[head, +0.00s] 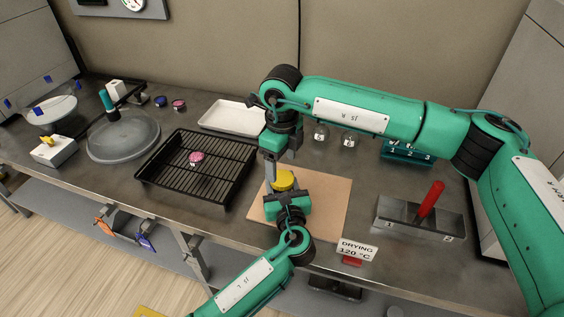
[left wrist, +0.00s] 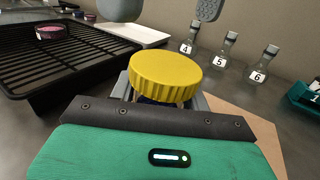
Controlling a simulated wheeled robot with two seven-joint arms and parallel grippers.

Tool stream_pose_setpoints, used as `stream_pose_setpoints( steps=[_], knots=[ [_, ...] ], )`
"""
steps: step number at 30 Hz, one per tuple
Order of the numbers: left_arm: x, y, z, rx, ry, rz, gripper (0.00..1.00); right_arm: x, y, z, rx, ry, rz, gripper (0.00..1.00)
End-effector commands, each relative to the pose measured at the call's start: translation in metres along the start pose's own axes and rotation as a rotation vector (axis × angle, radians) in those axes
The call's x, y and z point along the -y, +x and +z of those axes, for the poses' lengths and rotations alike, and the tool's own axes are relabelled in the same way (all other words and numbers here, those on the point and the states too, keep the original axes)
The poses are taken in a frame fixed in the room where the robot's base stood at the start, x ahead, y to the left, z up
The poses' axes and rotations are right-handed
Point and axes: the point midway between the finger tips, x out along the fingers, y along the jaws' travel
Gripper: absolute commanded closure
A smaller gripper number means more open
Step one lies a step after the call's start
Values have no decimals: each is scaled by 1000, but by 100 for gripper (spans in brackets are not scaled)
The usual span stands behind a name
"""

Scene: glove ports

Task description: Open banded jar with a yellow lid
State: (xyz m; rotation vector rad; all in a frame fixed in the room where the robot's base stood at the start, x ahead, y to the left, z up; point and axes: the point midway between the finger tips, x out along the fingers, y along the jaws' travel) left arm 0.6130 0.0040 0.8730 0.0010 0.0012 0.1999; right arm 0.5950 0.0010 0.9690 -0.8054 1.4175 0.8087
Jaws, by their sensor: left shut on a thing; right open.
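The jar's yellow lid (head: 284,178) sits above a tan mat (head: 325,205) at the middle of the bench. In the left wrist view the ribbed yellow lid (left wrist: 165,75) is close up; the jar body below it is mostly hidden, with only a dark bit showing. My left gripper (head: 286,191) is low at the near side and is shut on the jar below the lid. My right gripper (head: 278,172) comes down from above, open, its two grey fingers (left wrist: 173,10) apart above and beyond the lid, not visibly touching it.
A black rack (head: 177,185) with a pink-lidded jar (head: 196,158) stands left of the mat. A white tray (head: 230,116) lies behind. Numbered flasks (left wrist: 226,50) stand at the back.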

Motion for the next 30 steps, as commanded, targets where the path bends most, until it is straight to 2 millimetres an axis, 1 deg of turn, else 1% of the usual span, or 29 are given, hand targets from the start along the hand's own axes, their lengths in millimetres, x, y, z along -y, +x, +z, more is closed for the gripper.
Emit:
stream_pose_setpoints(
  steps=[2,12,17,20,22,30],
  knots=[
    [0,0,-1,-1,0,0,100,0,-3,0,1,54,0,29],
    [1,-1,0,-1,0,-1,100,1,-26,1,2,444,-2,29],
    [1,-1,0,-1,-1,-1,100,1,-31,1,2,544,-2,29],
    [1,-1,0,0,-1,-1,100,1,-26,1,1,566,-2,29],
    [1,-1,0,0,-1,-1,100,1,-18,0,-1,569,-1,29],
    [1,-1,0,0,-1,-1,100,1,24,0,0,567,-1,29]
  ],
)
